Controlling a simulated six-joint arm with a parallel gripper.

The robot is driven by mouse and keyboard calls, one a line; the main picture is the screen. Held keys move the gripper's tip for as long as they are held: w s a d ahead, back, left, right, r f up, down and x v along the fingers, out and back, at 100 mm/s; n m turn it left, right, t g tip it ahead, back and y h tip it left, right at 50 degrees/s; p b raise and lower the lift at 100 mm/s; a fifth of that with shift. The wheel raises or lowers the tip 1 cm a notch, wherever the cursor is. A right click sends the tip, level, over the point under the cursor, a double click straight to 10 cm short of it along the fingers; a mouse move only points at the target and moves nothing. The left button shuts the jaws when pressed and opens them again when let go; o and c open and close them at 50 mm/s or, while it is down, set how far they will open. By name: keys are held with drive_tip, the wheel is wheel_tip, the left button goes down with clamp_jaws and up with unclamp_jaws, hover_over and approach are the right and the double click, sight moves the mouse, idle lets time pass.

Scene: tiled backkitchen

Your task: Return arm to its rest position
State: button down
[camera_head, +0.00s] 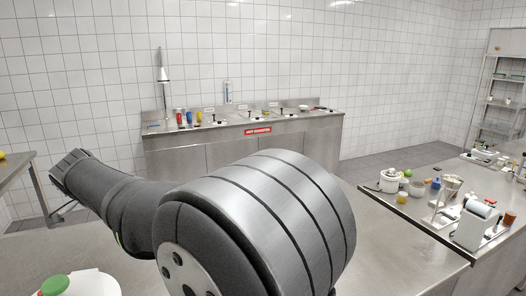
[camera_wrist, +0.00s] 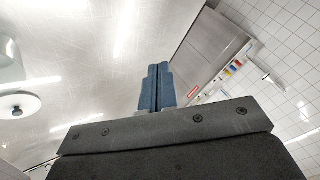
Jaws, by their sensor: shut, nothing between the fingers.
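My gripper (camera_wrist: 157,86) shows in the wrist view with its two blue fingers pressed together and nothing between them. It is apart from every object in that view. In the head view my arm fills the lower middle, with a large grey joint in front. My gripper cannot be made out in the head view.
A steel counter (camera_head: 185,160) with several small items runs along the back wall. At right, a steel table (camera_head: 385,215) carries a white pot (camera_head: 389,181) and other clutter. A shelf rack (camera_head: 497,95) stands far right.

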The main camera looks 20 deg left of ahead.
drive_tip(key=w+d+r+m+h, duration=0.2)
drive_tip(key=w+d+m, duration=0.2)
drive_tip(key=w+d, duration=1.95)
drive_tip(key=w+d+r+m, duration=0.1)
drive_tip(key=d+r+m, duration=0.1)
drive_tip(key=d, duration=1.3)
drive_tip(key=w+d+r+m+t+h, duration=0.1)
drive_tip(key=d+r+m, duration=0.1)
drive_tip(key=d, duration=1.4)
drive_tip(key=shift+t, duration=0.3)
drive_tip(key=s+d+m+t+h, duration=0.1)
drive_tip(key=s+d, duration=1)
drive_tip(key=d, duration=0.1)
drive_tip(key=s+a+f+n+g+h, duration=0.1)
drive_tip(key=s+a+f+n+g, duration=0.1)
drive_tip(key=s+f, duration=0.9)
drive_tip(key=s+a+f+n+g+h, duration=0.2)
drive_tip(key=s+f+n, duration=0.1)
drive_tip(key=s+f, duration=0.8)
wheel_tip(320, 180, down, 2)
drive_tip(key=shift+s+a, duration=0.2)
